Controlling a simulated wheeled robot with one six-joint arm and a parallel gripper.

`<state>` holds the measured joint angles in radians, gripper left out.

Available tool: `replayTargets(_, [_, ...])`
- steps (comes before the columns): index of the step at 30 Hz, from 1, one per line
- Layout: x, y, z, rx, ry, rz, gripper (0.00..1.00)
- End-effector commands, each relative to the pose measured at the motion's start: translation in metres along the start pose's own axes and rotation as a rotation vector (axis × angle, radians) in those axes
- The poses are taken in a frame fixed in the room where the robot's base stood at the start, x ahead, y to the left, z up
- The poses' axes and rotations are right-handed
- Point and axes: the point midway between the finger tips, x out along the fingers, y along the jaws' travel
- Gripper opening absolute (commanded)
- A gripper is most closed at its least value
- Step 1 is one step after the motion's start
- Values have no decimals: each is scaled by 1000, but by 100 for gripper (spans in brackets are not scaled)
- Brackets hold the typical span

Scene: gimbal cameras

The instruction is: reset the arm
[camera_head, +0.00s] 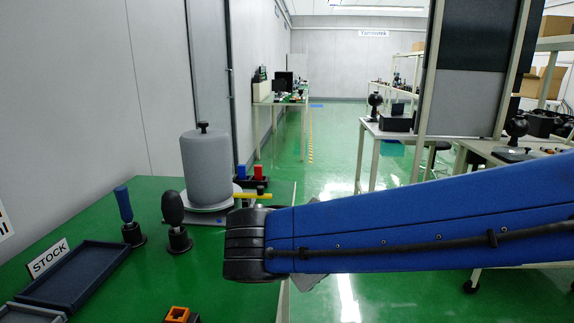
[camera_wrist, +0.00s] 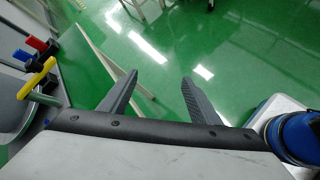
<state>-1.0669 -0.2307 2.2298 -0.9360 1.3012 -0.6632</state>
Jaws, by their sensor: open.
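My gripper (camera_wrist: 158,95) shows in the wrist view with its two dark ridged fingers spread apart and nothing between them. Beyond the fingers lie the edge of the green table and the green floor. In the head view my blue arm reaches in from the right edge and ends in a black joint above the table's right side; the gripper's fingers are hidden there.
A green table (camera_head: 150,210) holds a grey cylinder (camera_head: 207,168), two black-based handled tools (camera_head: 174,215), a STOCK tray (camera_head: 75,277) and an orange block (camera_head: 178,314). A yellow handle (camera_wrist: 36,78) is left in the wrist view. Open floor (camera_head: 335,165) lies beyond.

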Motion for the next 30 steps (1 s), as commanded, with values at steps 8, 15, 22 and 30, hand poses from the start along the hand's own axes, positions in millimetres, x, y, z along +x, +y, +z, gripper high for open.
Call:
replayTargets(8, [40,-66,47,345,69,-187,57])
replayTargets(15, [57,-120,72,658,114,-324,57])
replayTargets(22, [63,-168,85,974,145,-437,57])
replayTargets(30, [62,-214,91,1357,168,-541,57])
